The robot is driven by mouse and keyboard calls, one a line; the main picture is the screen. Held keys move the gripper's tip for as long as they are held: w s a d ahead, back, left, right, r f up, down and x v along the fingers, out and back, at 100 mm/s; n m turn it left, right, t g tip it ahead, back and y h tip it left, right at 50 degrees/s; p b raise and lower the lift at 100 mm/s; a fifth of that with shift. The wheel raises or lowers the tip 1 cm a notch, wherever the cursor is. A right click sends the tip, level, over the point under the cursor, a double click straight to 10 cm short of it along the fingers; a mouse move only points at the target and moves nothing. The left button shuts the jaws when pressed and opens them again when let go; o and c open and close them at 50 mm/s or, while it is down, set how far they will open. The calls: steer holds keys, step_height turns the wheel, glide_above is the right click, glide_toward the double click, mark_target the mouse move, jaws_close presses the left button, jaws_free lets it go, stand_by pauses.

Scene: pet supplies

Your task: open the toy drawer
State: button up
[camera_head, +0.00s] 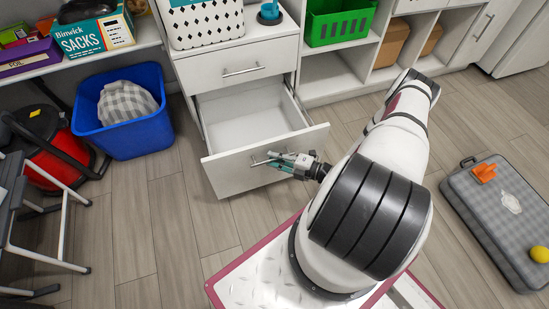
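A white drawer (248,115) in the cabinet below the counter is pulled well out, and its inside looks empty. Its front panel (226,175) faces me and carries a metal bar handle (262,161). My gripper (283,162) is at the right part of this handle, with its fingers pointing left along the drawer front. The fingers seem to be around the handle, but I cannot tell whether they are closed on it. A second drawer (235,66) above it is shut, with its own bar handle (243,71).
A blue bin (123,135) with a checked cloth item stands left of the cabinet. A red and black object (45,140) and a folding chair (35,220) are further left. A grey case (500,215) lies on the floor at right. Wooden floor is clear left of my base.

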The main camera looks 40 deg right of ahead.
steer(key=shift+s, duration=0.1)
steer(key=v, duration=1.2)
steer(key=shift+d+r, duration=0.1)
stand_by(0.4)
